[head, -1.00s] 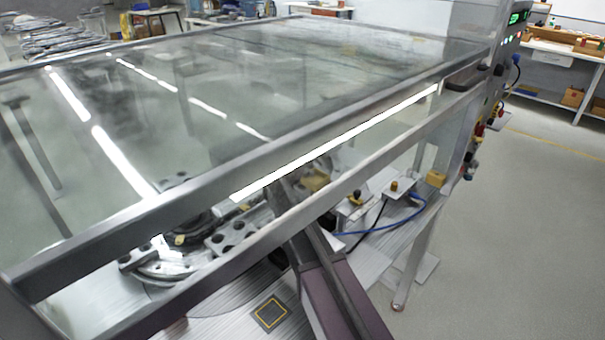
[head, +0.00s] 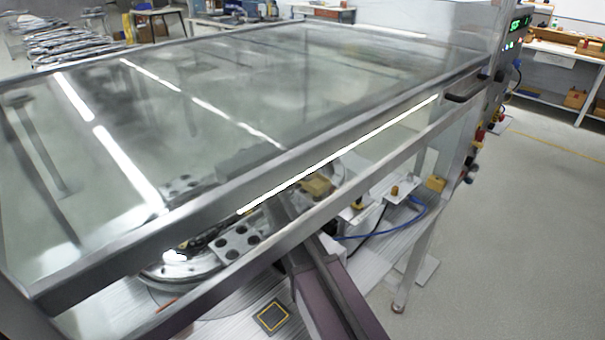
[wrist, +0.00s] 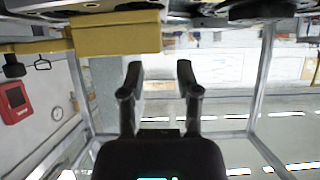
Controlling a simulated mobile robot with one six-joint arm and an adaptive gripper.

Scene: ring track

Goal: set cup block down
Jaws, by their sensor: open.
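A grey block with several round holes (head: 237,243), which looks like the cup block, sits at the edge of the round ring track (head: 175,277) in the head view. A similar holed block (head: 180,187) shows farther back through the glass. My gripper (wrist: 158,72) is open and empty in the wrist view, its two fingers apart with nothing between them. In the head view my arm reaches in under the front rail, and the rail and glass hide the gripper's tips. No holed block can be made out clearly in the wrist view.
A glass cover with metal rails (head: 340,165) stands over the track. A dark square pad with a yellow outline (head: 271,316) lies on the table, bare. A yellow block (wrist: 115,34) is near the fingers in the wrist view. A blue cable (head: 390,230) runs at right.

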